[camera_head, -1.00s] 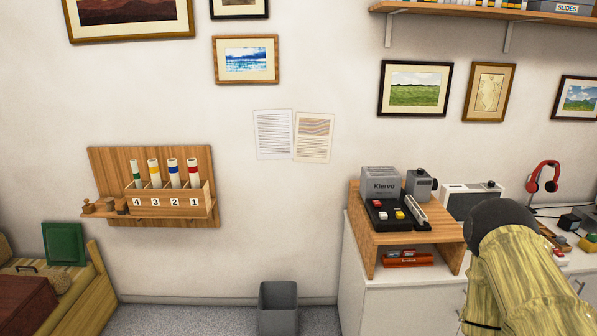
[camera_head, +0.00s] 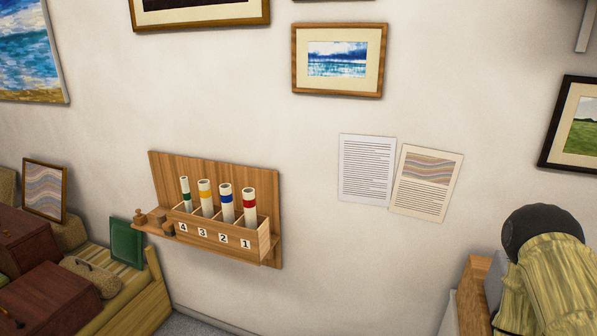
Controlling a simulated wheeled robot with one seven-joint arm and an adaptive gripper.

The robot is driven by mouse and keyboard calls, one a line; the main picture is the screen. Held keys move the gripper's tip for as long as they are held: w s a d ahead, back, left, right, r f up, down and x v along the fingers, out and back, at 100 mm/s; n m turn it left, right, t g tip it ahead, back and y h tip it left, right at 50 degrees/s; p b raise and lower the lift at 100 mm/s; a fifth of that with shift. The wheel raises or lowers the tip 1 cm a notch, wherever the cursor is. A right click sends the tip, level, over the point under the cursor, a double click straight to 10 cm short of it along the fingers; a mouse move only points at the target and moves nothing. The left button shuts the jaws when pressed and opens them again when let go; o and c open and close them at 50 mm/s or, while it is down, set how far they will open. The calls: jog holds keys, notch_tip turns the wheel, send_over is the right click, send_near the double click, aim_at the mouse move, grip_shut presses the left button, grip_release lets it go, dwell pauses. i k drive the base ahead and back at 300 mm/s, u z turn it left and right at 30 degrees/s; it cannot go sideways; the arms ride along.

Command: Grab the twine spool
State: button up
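I cannot make out a twine spool in this view. Small brown wooden pieces (camera_head: 153,221) sit on the left ledge of a wall rack, too small to identify surely. A tan rounded object (camera_head: 92,278) with a dark strap or handle lies at the lower left; I cannot tell what it is.
The wooden wall rack (camera_head: 268,193) holds several colour-banded tubes over numbered slots. A wooden stand (camera_head: 473,300) is partly hidden at the right.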

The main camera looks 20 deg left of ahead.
aim_at(162, 216)
jog(key=u, duration=0.75)
jog(key=i, duration=1.45)
jog(key=u, duration=0.95)
